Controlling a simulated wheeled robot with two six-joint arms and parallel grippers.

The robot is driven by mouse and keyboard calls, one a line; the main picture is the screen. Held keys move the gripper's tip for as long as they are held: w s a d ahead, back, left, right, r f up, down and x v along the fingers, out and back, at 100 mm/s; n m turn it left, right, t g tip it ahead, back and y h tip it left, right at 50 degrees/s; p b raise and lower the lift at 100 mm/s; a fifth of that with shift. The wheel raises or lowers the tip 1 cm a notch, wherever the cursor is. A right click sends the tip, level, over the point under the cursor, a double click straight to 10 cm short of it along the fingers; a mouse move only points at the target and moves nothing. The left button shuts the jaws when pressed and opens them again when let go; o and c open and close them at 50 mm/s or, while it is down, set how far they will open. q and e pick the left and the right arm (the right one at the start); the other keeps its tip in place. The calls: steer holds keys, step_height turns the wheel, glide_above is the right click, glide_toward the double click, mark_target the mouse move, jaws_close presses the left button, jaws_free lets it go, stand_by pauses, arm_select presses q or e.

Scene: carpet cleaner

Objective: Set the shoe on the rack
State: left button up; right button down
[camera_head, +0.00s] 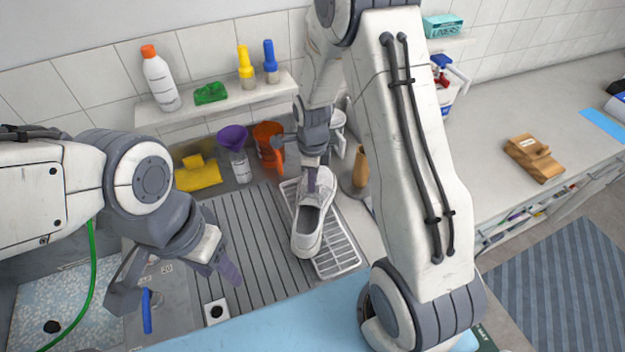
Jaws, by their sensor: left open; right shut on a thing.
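Whether the sole touches the rack bars I cannot tell. My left gripper (180,285) is open and empty at the lower left, over the sink area and apart from the shoe.
A ribbed grey drainboard (245,235) lies left of the rack. Behind stand a purple-topped jar (237,160), an orange cup (268,145) and yellow cloths (197,175). A shelf (225,105) holds bottles.

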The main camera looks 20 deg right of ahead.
steer(key=shift+f, duration=0.1)
stand_by(0.7)
steer(key=shift+c, duration=1.4)
jaws_free()
steer(key=shift+r+p, duration=2.85)
steer(key=shift+r, duration=0.7)
